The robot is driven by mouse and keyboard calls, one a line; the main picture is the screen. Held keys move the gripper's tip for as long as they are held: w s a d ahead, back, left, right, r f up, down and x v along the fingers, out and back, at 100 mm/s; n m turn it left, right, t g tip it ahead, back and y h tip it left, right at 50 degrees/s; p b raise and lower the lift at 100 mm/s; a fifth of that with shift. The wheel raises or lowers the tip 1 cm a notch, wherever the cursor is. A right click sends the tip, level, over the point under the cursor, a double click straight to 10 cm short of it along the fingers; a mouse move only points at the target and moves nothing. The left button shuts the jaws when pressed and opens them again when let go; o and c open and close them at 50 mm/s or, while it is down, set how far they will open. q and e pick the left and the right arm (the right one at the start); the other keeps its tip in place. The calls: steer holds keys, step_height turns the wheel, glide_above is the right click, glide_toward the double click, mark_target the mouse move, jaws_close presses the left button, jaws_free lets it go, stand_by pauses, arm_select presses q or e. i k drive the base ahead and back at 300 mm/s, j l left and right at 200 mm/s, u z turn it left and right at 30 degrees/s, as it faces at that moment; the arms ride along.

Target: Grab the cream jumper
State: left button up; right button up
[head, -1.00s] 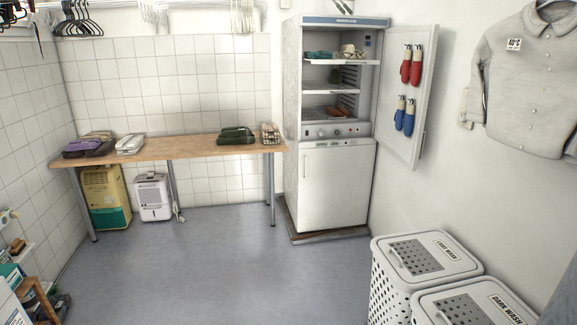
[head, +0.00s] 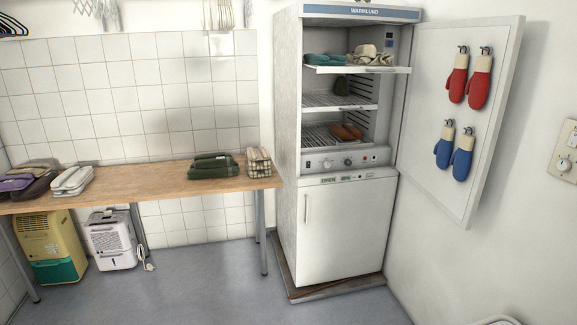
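I cannot tell for sure which item is the cream jumper. A folded off-white pile (head: 72,181) lies on the left part of the wooden table, beside a darker pile. A cream bundle (head: 369,55) lies on the top shelf of the open white drying cabinet (head: 345,225), to the right of a teal item (head: 326,60). Neither of my grippers is in view.
The table (head: 130,182) also bears purple and grey folded clothes (head: 22,183), a dark green pile (head: 212,165) and a wire basket (head: 259,162). The cabinet door (head: 427,120) is swung open to the right, with mittens hanging on it. The floor (head: 190,285) ahead is clear.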

mark_target(367, 54)
steer(key=i+j+z, duration=0.1)
steer(key=i+z, duration=0.3)
steer(key=i+j+z, duration=0.2)
steer(key=i+z, duration=0.25)
steer(key=i+j+z, duration=0.65)
steer(key=z, duration=0.2)
steer(key=j, duration=0.1)
